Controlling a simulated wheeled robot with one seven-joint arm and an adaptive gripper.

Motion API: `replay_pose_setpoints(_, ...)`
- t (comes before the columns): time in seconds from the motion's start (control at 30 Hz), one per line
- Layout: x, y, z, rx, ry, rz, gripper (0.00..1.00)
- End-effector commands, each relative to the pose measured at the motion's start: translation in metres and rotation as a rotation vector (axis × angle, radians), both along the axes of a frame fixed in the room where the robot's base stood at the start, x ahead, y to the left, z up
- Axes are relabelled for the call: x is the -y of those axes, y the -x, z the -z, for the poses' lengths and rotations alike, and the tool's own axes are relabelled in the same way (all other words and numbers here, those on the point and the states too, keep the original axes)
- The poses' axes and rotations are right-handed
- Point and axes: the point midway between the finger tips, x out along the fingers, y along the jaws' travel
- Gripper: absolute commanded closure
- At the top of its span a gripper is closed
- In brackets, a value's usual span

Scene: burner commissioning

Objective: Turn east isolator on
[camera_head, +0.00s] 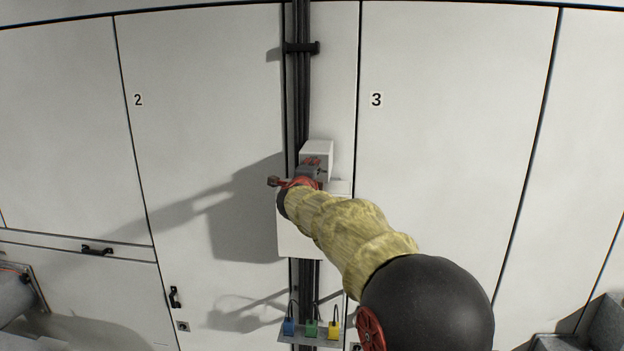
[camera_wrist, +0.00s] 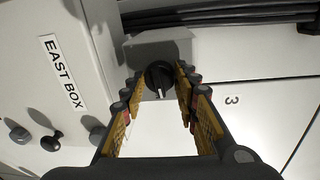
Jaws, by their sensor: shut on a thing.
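The east isolator is a black rotary knob (camera_wrist: 157,80) on the face of a small pale box (camera_wrist: 180,42) beside the larger box labelled EAST BOX (camera_wrist: 62,72). A pale mark on its grip points toward the bottom of the wrist view. My gripper (camera_wrist: 160,73) is shut on this knob, one finger on each side. In the head view my gripper (camera_head: 313,166) is at the small box (camera_head: 317,147), above the larger box (camera_head: 296,242). The knob is hidden there by my gripper and arm.
The larger box has several small controls, including a black knob (camera_wrist: 51,141). Black cables (camera_head: 302,75) run behind the boxes. Blue (camera_head: 289,327), green (camera_head: 311,328) and yellow (camera_head: 333,328) padlocks sit on a shelf below. White cabinet doors 2 (camera_head: 200,120) and 3 (camera_head: 450,130) flank them.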

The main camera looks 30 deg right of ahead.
Motion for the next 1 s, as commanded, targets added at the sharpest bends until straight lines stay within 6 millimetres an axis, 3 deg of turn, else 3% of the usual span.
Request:
replay_pose_setpoints(0.3,0.0007,0.0002,0.0020,0.061,-0.093,0.000,0.95)
replay_pose_setpoints(0.83,0.0008,0.0001,0.0021,0.070,-0.110,0.001,0.95)
replay_pose_setpoints(0.87,0.0008,0.0001,0.0021,0.070,-0.110,0.002,0.68)
replay_pose_setpoints(1.0,0.0007,0.0002,0.0018,0.071,-0.109,0.001,0.60)
